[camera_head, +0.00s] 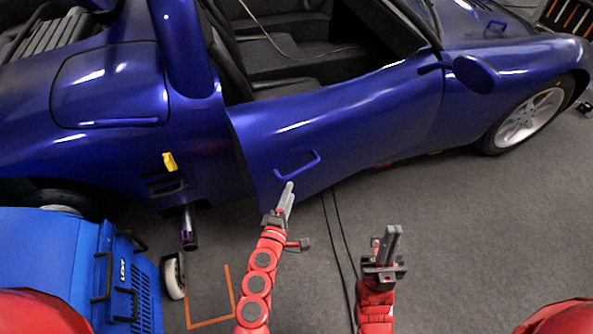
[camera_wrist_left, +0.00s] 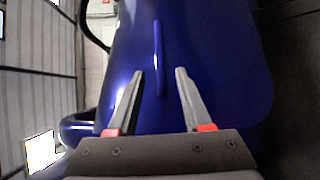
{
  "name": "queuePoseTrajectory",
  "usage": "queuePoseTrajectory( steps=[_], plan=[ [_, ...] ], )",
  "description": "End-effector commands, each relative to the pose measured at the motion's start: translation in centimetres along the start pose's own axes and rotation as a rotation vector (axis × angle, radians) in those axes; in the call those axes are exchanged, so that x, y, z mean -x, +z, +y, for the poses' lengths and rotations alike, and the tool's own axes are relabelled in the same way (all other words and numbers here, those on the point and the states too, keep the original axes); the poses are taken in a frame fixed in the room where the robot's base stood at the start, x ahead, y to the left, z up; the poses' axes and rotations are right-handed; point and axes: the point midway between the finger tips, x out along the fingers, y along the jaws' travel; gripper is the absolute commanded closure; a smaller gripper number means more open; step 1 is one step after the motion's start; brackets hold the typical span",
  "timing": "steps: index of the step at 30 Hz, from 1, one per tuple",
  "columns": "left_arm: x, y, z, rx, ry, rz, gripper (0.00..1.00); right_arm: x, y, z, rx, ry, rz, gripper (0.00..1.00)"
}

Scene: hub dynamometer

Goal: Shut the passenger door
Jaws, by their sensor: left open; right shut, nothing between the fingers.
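The blue passenger door (camera_head: 350,120) of the blue car stands ajar, with its rear edge swung out from the body. Its looped blue handle (camera_head: 298,165) is on the outer face near that edge. My left gripper (camera_head: 288,192) is just below and in front of the handle. In the left wrist view my left gripper (camera_wrist_left: 158,78) is open, and the handle (camera_wrist_left: 158,55) shows as a bar beyond and between the fingers; contact cannot be told. My right gripper (camera_head: 390,240) is shut and empty, to the right and away from the door.
A blue wheeled cart (camera_head: 60,260) stands at the lower left. Black cables (camera_head: 335,225) run over the grey floor. An orange corner mark (camera_head: 212,318) is on the floor. The side mirror (camera_head: 476,73) sticks out near the door's front. Floor at the right is clear.

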Motion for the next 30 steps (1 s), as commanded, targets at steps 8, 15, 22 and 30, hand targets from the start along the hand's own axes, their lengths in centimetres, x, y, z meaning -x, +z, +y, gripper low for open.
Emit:
queuePoseTrajectory(
  steps=[8, 15, 22, 30],
  plan=[
    [-5.7, 0.0, 0.0, -0.002, 0.002, -0.002, 0.50, 0.7, 0.1, 0.0, 0.000, 0.001, -0.001, 1.00],
    [-8.8, -0.1, -0.1, -0.002, 0.002, 0.001, 0.50, 1.3, 0.3, 0.0, 0.000, 0.001, -0.002, 1.00],
    [-9.6, -0.1, -0.1, -0.001, -0.002, 0.002, 0.50, 1.5, 0.3, -0.1, 0.000, 0.001, -0.002, 1.00],
    [-9.6, -0.1, -0.1, -0.001, -0.001, 0.002, 0.61, 1.4, 0.3, -0.1, 0.000, 0.001, -0.002, 1.00]
  ],
)
